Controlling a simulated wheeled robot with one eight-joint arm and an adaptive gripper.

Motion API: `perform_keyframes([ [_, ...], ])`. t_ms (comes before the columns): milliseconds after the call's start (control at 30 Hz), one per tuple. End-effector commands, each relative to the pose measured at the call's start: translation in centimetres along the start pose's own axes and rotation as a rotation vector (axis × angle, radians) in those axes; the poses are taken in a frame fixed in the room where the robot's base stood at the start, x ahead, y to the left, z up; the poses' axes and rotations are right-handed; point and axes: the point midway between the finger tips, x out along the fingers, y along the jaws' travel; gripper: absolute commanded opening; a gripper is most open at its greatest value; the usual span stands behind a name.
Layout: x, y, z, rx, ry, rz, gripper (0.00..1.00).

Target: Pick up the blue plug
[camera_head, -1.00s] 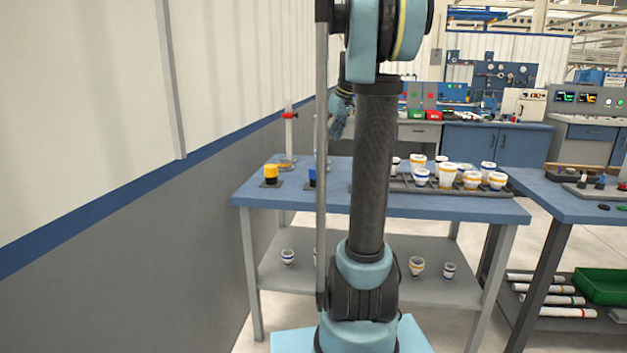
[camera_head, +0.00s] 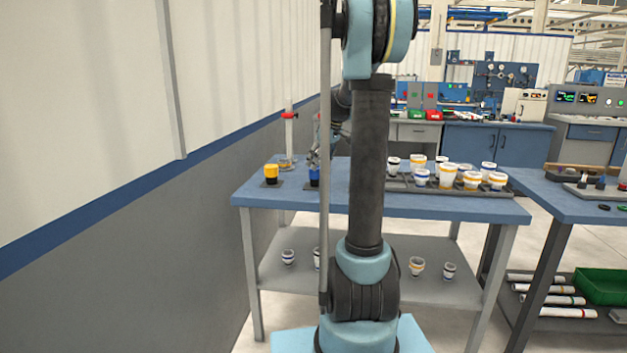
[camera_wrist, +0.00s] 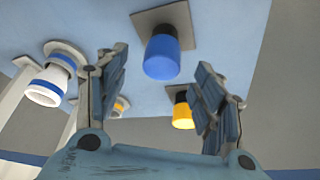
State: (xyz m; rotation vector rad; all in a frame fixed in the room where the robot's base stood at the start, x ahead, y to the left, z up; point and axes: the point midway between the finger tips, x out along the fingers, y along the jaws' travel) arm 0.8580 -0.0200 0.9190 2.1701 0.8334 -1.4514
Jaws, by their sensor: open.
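The blue plug (camera_wrist: 162,57) stands on a dark square base (camera_wrist: 178,17) on the blue table. In the wrist view it lies between and beyond the two fingers of my gripper (camera_wrist: 163,95), and no finger touches it. My gripper is open and empty. A yellow plug (camera_head: 271,172) on its own dark base stands to the left of the blue one; the yellow plug (camera_wrist: 182,114) also shows in the wrist view, near the right finger.
A dark rack (camera_head: 455,188) with several white fittings stands on the right of the table (camera_head: 420,207). A clamp stand (camera_head: 289,135) rises behind the yellow plug. In the wrist view a white fitting with a blue band (camera_wrist: 50,85) lies left of the fingers.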

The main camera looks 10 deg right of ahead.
Motion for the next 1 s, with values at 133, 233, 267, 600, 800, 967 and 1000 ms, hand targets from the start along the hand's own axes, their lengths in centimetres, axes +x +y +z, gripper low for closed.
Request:
perform_keyframes([
  [133, 1.1, -0.1, -0.2, -0.001, 0.000, -0.001, 0.62],
  [233, 2.5, -0.1, -0.3, -0.001, 0.000, -0.001, 0.62],
  [267, 2.9, -0.2, -0.4, 0.000, 0.000, -0.001, 0.62],
  [600, 5.3, -0.2, -0.4, 0.000, 0.000, -0.001, 0.62],
  [800, 5.3, -0.2, -0.4, 0.000, 0.000, 0.000, 0.51],
  [967, 5.3, -0.2, -0.4, 0.001, 0.000, 0.000, 0.14],
  [1000, 5.3, -0.2, -0.4, 0.001, 0.000, 0.000, 0.13],
])
